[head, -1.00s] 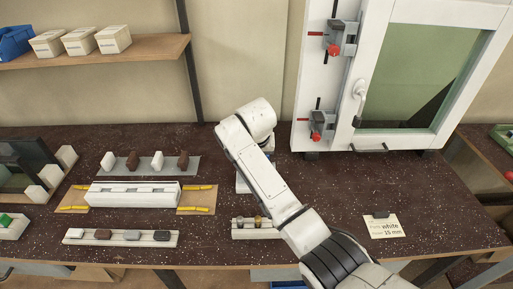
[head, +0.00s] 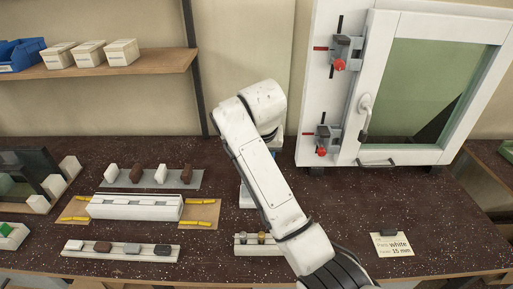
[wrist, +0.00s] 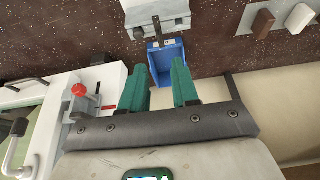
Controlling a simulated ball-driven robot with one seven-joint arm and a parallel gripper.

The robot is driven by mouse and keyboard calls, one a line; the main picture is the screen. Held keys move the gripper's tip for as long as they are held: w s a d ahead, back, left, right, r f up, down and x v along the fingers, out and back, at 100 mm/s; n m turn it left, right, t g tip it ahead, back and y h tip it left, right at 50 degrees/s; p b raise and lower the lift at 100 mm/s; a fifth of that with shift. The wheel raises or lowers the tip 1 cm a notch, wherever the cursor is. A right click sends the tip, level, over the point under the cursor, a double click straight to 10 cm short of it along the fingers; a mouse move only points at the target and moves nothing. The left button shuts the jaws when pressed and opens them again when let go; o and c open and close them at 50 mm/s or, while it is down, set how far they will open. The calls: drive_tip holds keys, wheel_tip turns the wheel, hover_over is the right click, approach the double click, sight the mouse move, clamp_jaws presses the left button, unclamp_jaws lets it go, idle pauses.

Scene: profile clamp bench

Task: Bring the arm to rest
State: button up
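My gripper shows in the wrist view (wrist: 158,90) with its two green fingers apart and nothing between them. Beyond the fingertips is a blue bin (wrist: 166,62) below a grey-white block (wrist: 157,15); I cannot tell if the fingers touch it. In the head view my white arm (head: 262,170) is bent over the middle of the bench, and the gripper itself is hidden behind it.
The dark speckled bench (head: 330,215) has free room at right, around a card (head: 392,244). A white window frame (head: 385,85) with two red-handled clamps stands at the back right. A white profile (head: 135,207) and rows of small blocks lie at left. A shelf (head: 120,67) hangs at the back left.

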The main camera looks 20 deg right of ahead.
drive_tip(key=s+f, duration=0.4)
drive_tip(key=s+d+f+n+y, duration=0.1)
drive_tip(key=s+f, duration=0.4)
drive_tip(key=s+d+f+n, duration=0.1)
drive_tip(key=s+f, duration=0.3)
drive_tip(key=s, duration=0.1)
drive_tip(key=shift+s+d+f, duration=0.1)
drive_tip(key=shift+d+f, duration=0.05)
drive_tip(key=shift+f, duration=0.15)
drive_tip(key=shift+n+t+y, duration=0.3)
drive_tip(key=shift+n, duration=0.1)
drive_tip(key=s+f, duration=0.1)
drive_tip(key=s, duration=0.2)
drive_tip(key=s+d+f, duration=0.1)
drive_tip(key=s, duration=0.2)
drive_tip(key=s+d+f, duration=0.1)
drive_tip(key=s, duration=0.3)
drive_tip(key=shift+d+f, duration=0.1)
drive_tip(key=shift+d, duration=0.15)
drive_tip(key=s+d+f+g, duration=0.2)
drive_tip(key=s+f, duration=0.1)
drive_tip(key=s, duration=0.7)
drive_tip(key=s+d+f+g, duration=0.1)
drive_tip(key=s+d+f, duration=0.1)
drive_tip(key=s, duration=0.8)
drive_tip(key=shift+s+f+g+b, duration=0.15)
drive_tip(key=shift+f+g+b, duration=0.25)
drive_tip(key=shift+f, duration=0.4)
